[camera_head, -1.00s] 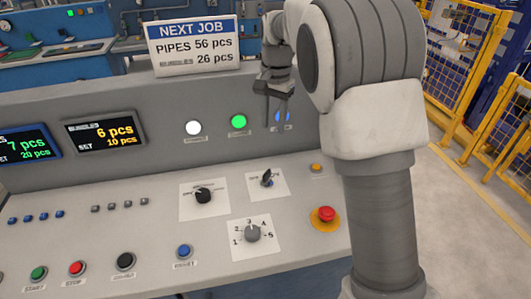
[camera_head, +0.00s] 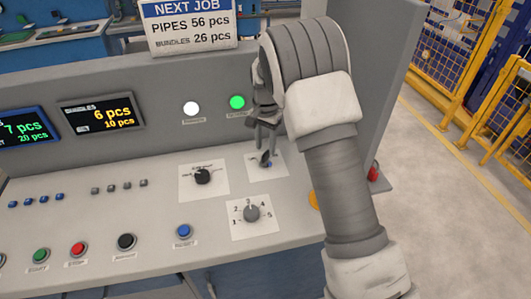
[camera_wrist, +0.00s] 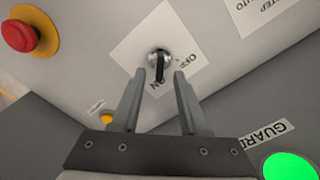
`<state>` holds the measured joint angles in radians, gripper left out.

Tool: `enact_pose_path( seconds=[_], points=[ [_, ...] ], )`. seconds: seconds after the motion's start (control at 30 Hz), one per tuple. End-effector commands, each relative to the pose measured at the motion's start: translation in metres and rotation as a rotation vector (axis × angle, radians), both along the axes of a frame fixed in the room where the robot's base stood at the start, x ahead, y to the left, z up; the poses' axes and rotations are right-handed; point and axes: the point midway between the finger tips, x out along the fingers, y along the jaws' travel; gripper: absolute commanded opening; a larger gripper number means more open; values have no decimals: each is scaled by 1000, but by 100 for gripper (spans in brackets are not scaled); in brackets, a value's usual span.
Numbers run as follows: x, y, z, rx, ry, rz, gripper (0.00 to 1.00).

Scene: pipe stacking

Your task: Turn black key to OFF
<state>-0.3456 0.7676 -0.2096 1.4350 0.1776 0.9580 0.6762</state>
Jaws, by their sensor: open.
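The black key (camera_wrist: 160,72) sits in a round silver switch on a white label plate (camera_wrist: 135,45) in the wrist view. Its handle points down toward the ON mark; the OFF mark is to its right. In the head view the key (camera_head: 265,158) stands on the sloping console just below my fingertips. My gripper (camera_wrist: 160,74) is open and empty, with one finger on each side of the key in the wrist view. I cannot tell whether either finger touches it. My gripper also shows in the head view (camera_head: 267,138).
A red mushroom button (camera_wrist: 17,36) on a yellow base and a small yellow button (camera_wrist: 107,117) are near the key. A black knob (camera_head: 203,176) and a grey numbered dial (camera_head: 251,213) lie left and below. The upright panel bears a lit green lamp (camera_head: 237,102).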

Motion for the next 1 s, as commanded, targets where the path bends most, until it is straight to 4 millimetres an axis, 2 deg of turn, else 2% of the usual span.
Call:
enact_pose_path(
  seconds=[0.1, 0.23, 0.6, 0.87, 1.0],
  points=[
    [-1, 0, -19, -1, 3, 0, 44],
    [0, 0, -32, -1, 1, 0, 44],
    [0, 0, -37, 1, -1, 0, 44],
    [0, 0, -37, 0, 0, 0, 0],
    [0, 0, -37, 0, 0, 0, 0]
  ],
)
